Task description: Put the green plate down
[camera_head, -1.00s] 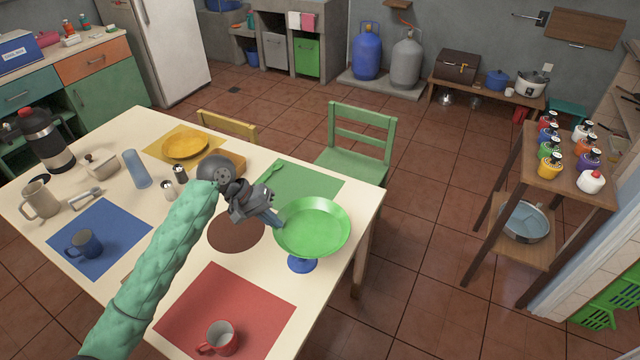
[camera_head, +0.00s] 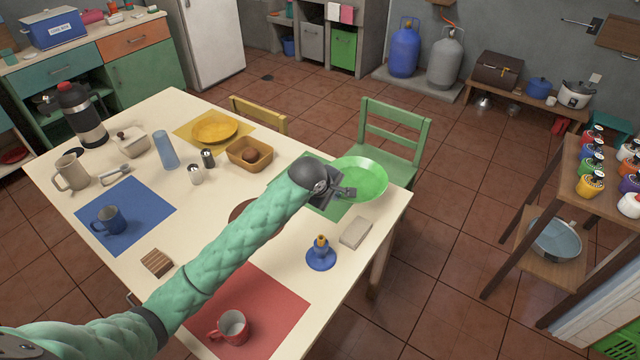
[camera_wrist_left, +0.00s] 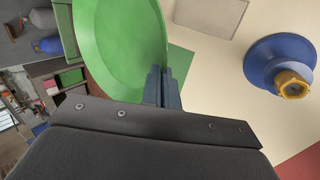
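The green plate (camera_head: 362,181) is at the far right corner of the table, over the right part of the green mat (camera_head: 285,181). My left gripper (camera_head: 343,193) is at the plate's near-left rim and shut on it. In the left wrist view the plate (camera_wrist_left: 108,50) fills the upper left, and its rim runs into the closed fingers (camera_wrist_left: 163,84). Some of the mat (camera_wrist_left: 180,63) shows beyond the fingers, apparently below the plate. I cannot tell how large the gap is. My arm hides part of the mat. My right gripper is not in view.
A blue candle holder (camera_head: 321,258) and a pale block (camera_head: 355,233) stand on the table to the near side. A green chair (camera_head: 393,135) stands just behind the plate. A bread basket (camera_head: 249,155) and yellow plate (camera_head: 214,130) lie left.

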